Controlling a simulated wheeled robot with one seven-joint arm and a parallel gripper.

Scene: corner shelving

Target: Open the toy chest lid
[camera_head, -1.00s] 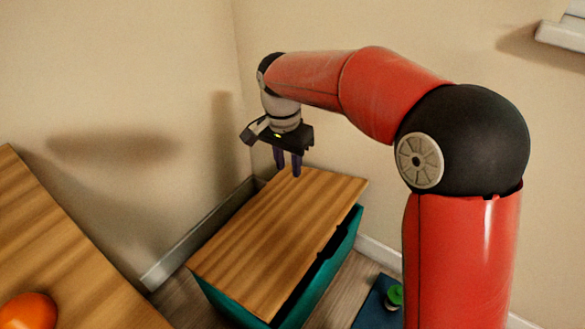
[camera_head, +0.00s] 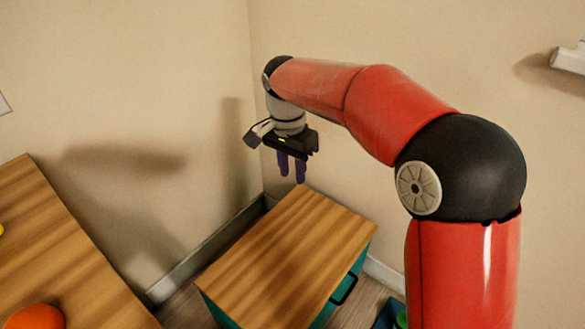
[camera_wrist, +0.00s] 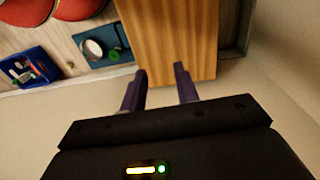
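The toy chest is a teal box (camera_head: 357,268) with a striped wooden lid (camera_head: 285,255). The lid lies flat, with no gap visible along its right edge. A black handle (camera_head: 345,290) shows on the chest's right side. My gripper (camera_head: 292,178) points down above the far end of the lid, apparently clear of it. In the wrist view my gripper (camera_wrist: 161,72) has its two purple fingers apart, with nothing between them. The lid (camera_wrist: 172,35) shows beyond the fingertips there.
A wooden surface (camera_head: 65,255) with an orange fruit (camera_head: 38,318) is at left. Walls meet behind the chest. The wrist view shows a blue tray (camera_wrist: 125,42) with round items and a blue bin (camera_wrist: 35,65) on the floor.

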